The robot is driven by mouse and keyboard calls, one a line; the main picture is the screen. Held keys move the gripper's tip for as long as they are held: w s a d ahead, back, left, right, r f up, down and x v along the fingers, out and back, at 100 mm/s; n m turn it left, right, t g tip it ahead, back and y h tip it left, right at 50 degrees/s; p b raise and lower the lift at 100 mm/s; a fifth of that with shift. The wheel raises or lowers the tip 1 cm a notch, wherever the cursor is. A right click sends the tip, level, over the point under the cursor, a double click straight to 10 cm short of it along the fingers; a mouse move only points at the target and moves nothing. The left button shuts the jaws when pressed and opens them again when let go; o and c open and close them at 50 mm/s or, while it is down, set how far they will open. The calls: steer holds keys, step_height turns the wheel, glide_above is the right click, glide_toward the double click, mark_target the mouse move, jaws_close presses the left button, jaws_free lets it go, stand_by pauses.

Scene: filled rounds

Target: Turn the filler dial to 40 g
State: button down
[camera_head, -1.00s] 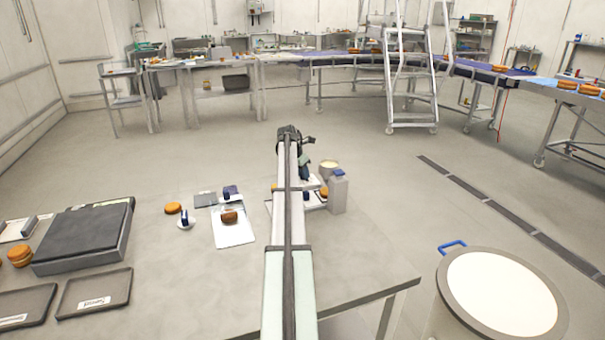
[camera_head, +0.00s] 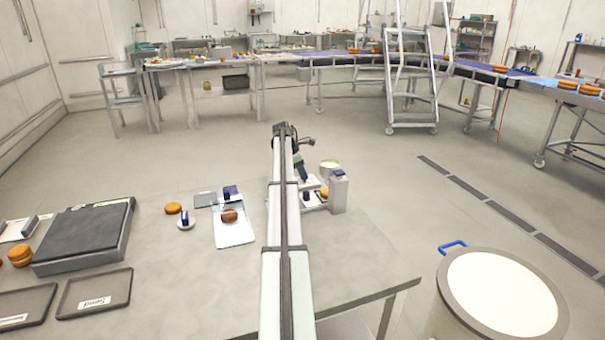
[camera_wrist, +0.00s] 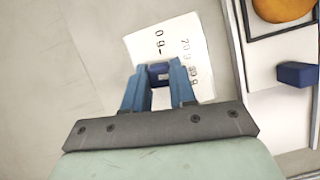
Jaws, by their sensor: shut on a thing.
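My gripper (camera_wrist: 158,82) has its two blue fingers closed around a small dark blue piece, which looks like the filler dial's knob (camera_wrist: 159,69). The knob stands over a white scale plate (camera_wrist: 193,50) with printed marks. "0 g" and "20 g" can be read; a further mark is too blurred to read surely. Which mark the knob points to is hidden by the fingers. In the head view the filler, with a grey body (camera_head: 339,195) and a round hopper (camera_head: 328,168), stands just right of my arm. My fingertips cannot be made out there.
In the wrist view, a blue block (camera_wrist: 295,74) and an orange round (camera_wrist: 283,8) lie right of the plate. In the head view, a dark-topped machine (camera_head: 85,237) and trays (camera_head: 95,292) stand on the table's left. A large drum (camera_head: 448,290) stands right.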

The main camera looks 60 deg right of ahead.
steer(key=m, duration=0.2)
steer(key=m+y, duration=0.1)
steer(key=m, duration=0.1)
steer(key=m+g+y, duration=0.1)
steer(key=m, duration=0.1)
steer(key=shift+w+d+m, duration=0.1)
steer(key=shift+d+m, duration=0.2)
steer(key=m+y, duration=0.2)
steer(key=m, duration=0.3)
steer(key=shift+t+y, duration=0.3)
steer(key=c, duration=0.9)
jaws_free()
steer(key=shift+r, duration=0.1)
steer(key=shift+w+d+r, duration=0.1)
steer(key=shift+w+r, duration=0.1)
steer(key=shift+r, duration=0.25)
steer(key=v, duration=0.3)
steer(key=shift+w+r, duration=0.15)
steer(key=shift+r, duration=0.15)
steer(key=w+d, duration=0.1)
steer(key=w, duration=0.2)
steer(key=w+d, duration=0.2)
steer(key=w, duration=0.2)
steer(key=w+d, duration=0.1)
steer(key=w, duration=0.3)
steer(key=shift+d+r, duration=0.1)
steer(key=shift+d, duration=0.25)
